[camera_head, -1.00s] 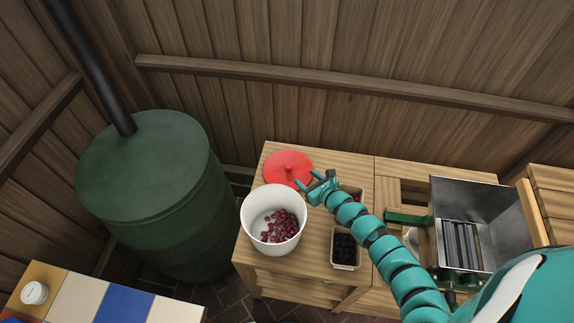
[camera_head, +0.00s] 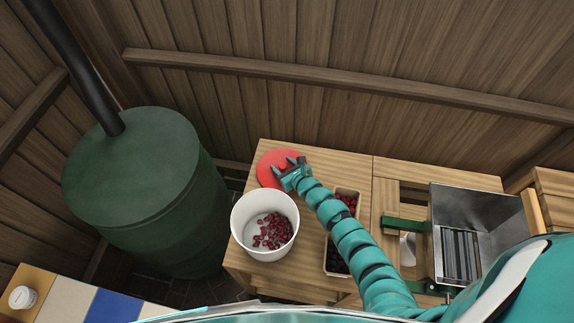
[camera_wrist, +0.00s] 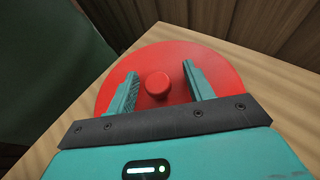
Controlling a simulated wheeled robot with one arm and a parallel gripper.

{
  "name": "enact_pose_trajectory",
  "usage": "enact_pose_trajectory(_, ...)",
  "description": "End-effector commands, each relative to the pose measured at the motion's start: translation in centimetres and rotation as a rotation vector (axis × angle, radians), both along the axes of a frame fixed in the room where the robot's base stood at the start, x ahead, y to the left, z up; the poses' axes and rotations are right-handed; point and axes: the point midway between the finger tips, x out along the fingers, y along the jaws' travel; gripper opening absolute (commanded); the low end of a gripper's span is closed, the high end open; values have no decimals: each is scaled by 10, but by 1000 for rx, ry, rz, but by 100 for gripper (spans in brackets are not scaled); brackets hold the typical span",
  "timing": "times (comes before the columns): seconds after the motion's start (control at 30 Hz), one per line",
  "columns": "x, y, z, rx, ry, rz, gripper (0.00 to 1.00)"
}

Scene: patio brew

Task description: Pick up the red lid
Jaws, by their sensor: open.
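The red lid (camera_head: 268,165) lies flat on the wooden table at its back left corner, behind the white bucket. In the wrist view the lid (camera_wrist: 178,65) fills the middle, with its round red knob (camera_wrist: 158,84) between the two fingers. My gripper (camera_head: 289,168) is over the lid, partly covering it in the head view. It also shows in the wrist view (camera_wrist: 160,82), with its fingers spread on either side of the knob and apart from it. I cannot tell the exact height of the fingertips above the lid.
The white bucket (camera_head: 237,222) with red berries stands just in front of the lid. Berry punnets (camera_head: 347,200) sit right of it, partly behind my arm. A metal hopper (camera_head: 505,215) stands farther right. A green barrel (camera_head: 130,170) is at left; a plank wall (camera_head: 330,110) rises behind.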

Motion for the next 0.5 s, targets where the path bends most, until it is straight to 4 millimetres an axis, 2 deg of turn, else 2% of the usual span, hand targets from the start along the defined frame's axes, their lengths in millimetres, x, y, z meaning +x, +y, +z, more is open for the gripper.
enact_pose_trajectory(0.2,0,2,-1,0,0,1,52)
enact_pose_trajectory(0.27,0,2,-1,1,0,2,42)
enact_pose_trajectory(0.47,0,2,0,1,0,2,3)
enact_pose_trajectory(0.5,0,2,0,1,0,2,3)
